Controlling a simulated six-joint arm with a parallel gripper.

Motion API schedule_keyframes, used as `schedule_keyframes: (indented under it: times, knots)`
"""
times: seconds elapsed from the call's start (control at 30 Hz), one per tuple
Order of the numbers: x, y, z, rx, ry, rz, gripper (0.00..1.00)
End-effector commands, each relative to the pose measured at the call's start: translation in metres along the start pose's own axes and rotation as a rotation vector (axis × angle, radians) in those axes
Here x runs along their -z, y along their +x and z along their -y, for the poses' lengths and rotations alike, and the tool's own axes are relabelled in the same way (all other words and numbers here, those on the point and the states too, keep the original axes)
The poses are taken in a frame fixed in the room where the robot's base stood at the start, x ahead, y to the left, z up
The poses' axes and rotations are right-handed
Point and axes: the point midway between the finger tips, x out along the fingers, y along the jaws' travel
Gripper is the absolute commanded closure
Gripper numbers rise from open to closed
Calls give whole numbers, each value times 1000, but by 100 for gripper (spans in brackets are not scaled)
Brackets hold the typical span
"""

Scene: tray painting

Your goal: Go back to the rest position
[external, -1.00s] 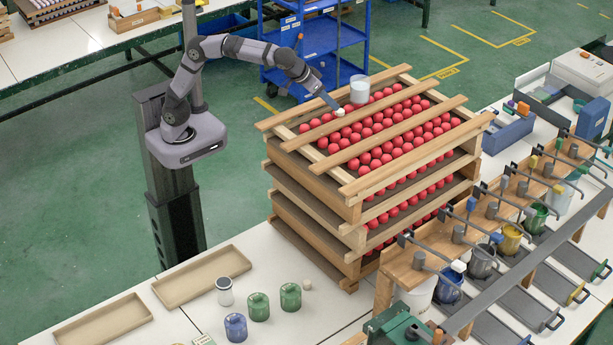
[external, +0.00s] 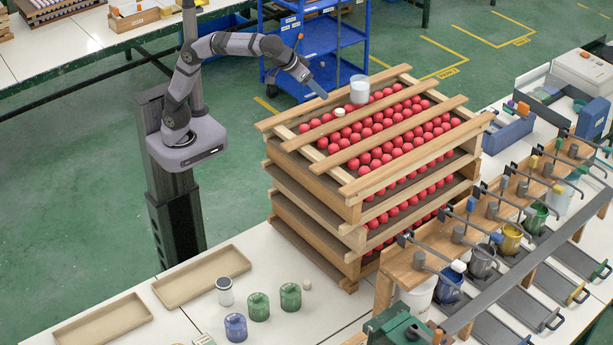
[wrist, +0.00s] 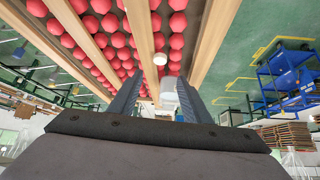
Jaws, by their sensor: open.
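My gripper (external: 324,96) is open and empty, just above and left of the top tray in the external view. Its two spread fingers (wrist: 157,98) show in the wrist view. The top tray (external: 446,106) is wooden with slats and holds rows of red balls (external: 392,128). A small white round piece (external: 340,113) rests on top near the tray's far left part, below and apart from my gripper. It also shows in the wrist view (wrist: 160,59). A white cup (external: 359,90) stands on the tray's far side, right of my gripper.
The top tray sits on a stack of similar wooden trays (external: 310,222). A blue cart (external: 338,47) stands behind. Jars (external: 258,306) and shallow beige trays (external: 202,274) are on the front table. A wooden rack with coloured pots (external: 448,286) lies right. Green floor (external: 75,200) is open left.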

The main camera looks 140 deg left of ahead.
Motion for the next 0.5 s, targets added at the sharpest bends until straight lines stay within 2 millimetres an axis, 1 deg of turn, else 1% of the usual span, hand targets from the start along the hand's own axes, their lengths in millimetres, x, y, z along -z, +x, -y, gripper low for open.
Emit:
schedule_keyframes:
  times: [0.07, 0.13, 0.17, 0.27, 0.37, 0.4, 0.47, 0.5]
  knots:
    - [-1, 0, 0, -1, 2, 1, 56]
    - [-7, 0, -6, -12, 28, 5, 56]
    - [-12, 0, -10, -20, 46, 9, 56]
    - [-35, -3, -30, -60, 145, 23, 56]
    - [-72, -10, -59, -125, 301, 43, 56]
    - [-90, -13, -71, -155, 376, 51, 56]
    - [-118, -20, -88, -201, 490, 60, 56]
    - [-137, -24, -98, -233, 564, 66, 56]
